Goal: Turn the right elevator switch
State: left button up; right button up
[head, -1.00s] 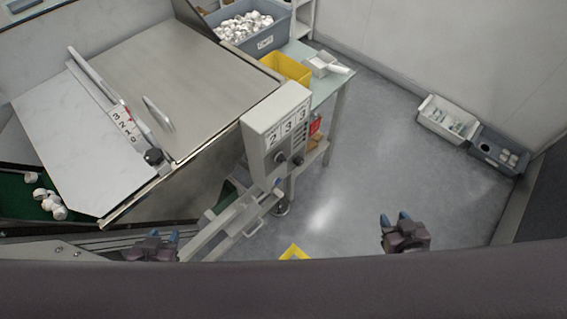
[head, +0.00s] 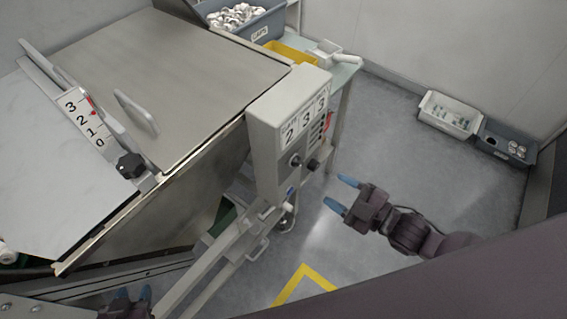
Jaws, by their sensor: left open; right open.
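The grey control box (head: 272,150) stands at the middle of the head view, with the digits 2, 3, 3 on its face. Two dark knobs are on its lower face: the left switch (head: 295,161) and the right switch (head: 314,165). Small dark buttons sit above the right one. My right gripper (head: 341,193) is open and empty, its blue fingertips pointing left toward the box, a short way right of and below the switches and apart from them. My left gripper (head: 134,293) is at the bottom left edge, partly cut off, away from the box.
A metal hopper with a lid (head: 165,70) and a scale with a black knob (head: 130,166) is left of the box. A grey rail (head: 215,255) runs below the box. A yellow bin (head: 290,54) and a grey bin of caps stand behind.

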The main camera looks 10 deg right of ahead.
aim_at(300, 165)
jog(key=shift+n, duration=0.4)
jog(key=x, duration=0.6)
jog(key=r+x, duration=0.1)
jog(key=x, duration=0.2)
jog(key=shift+a+f+b, duration=0.1)
jog(key=shift+a+b, duration=0.05)
jog(key=shift+b, duration=0.15)
jog(key=shift+w+a, duration=0.3)
jog(key=shift+w, duration=0.15)
jog(key=shift+w+a, duration=0.1)
jog(key=c, duration=0.9)
pick_arm(q)
jog(key=shift+s+d+f, duration=0.2)
jog(key=shift+d+f, duration=0.05)
jog(key=shift+f, duration=0.05)
pick_arm(e)
jog(key=shift+o, duration=0.2)
